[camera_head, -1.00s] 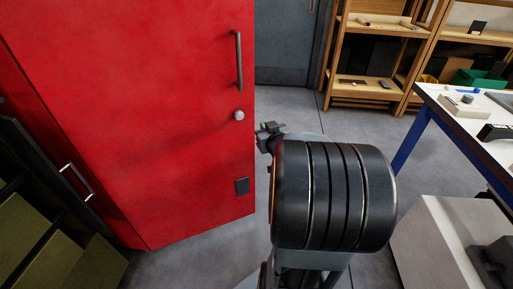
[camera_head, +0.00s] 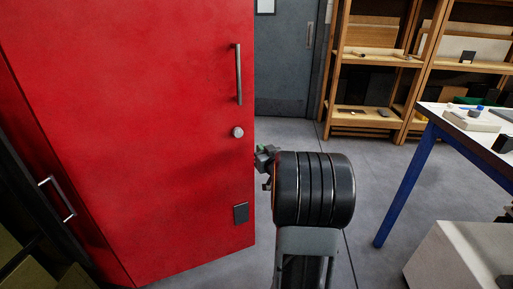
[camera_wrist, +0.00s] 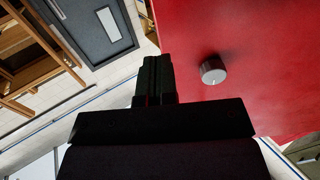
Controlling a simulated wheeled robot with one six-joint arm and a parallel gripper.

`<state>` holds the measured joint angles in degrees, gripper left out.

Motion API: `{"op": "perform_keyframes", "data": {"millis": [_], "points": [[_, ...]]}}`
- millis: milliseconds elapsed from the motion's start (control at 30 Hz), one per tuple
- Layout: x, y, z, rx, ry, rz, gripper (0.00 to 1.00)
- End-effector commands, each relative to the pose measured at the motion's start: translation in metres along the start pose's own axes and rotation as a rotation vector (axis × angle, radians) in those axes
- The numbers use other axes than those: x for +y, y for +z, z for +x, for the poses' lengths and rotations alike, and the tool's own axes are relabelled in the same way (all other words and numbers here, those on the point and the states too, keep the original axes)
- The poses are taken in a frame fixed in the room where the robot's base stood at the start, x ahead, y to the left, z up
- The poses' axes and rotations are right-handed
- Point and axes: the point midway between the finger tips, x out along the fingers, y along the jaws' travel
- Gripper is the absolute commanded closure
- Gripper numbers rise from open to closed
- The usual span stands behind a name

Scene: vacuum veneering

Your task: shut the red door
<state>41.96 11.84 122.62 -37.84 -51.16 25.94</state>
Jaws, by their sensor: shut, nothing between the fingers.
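The red door (camera_head: 140,130) fills the left of the head view, standing ajar at an angle, with a vertical metal bar handle (camera_head: 238,75), a round grey knob (camera_head: 237,132) and a small dark plate (camera_head: 241,213). My gripper (camera_head: 264,160) is just right of the door's free edge, below the knob's height. In the wrist view my gripper (camera_wrist: 155,72) is shut and empty, beside the red door (camera_wrist: 240,85), with the knob (camera_wrist: 213,70) to its right. I cannot tell whether the fingers touch the door.
A grey door (camera_head: 285,65) stands at the back. Wooden shelves (camera_head: 365,115) are at the back right. A white-topped table with blue legs (camera_head: 408,187) and a pale block (camera_head: 455,255) stand at right. Grey floor between is clear.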

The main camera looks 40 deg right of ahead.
Motion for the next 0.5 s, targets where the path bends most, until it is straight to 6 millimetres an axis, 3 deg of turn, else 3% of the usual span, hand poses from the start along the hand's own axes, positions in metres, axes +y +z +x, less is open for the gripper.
{"op": "perform_keyframes", "data": {"millis": [200,500], "points": [[0.000,0.001,0.030,0.001,0.000,0.000,1.00],[0.000,0.000,0.045,0.000,0.000,0.000,1.00]]}}
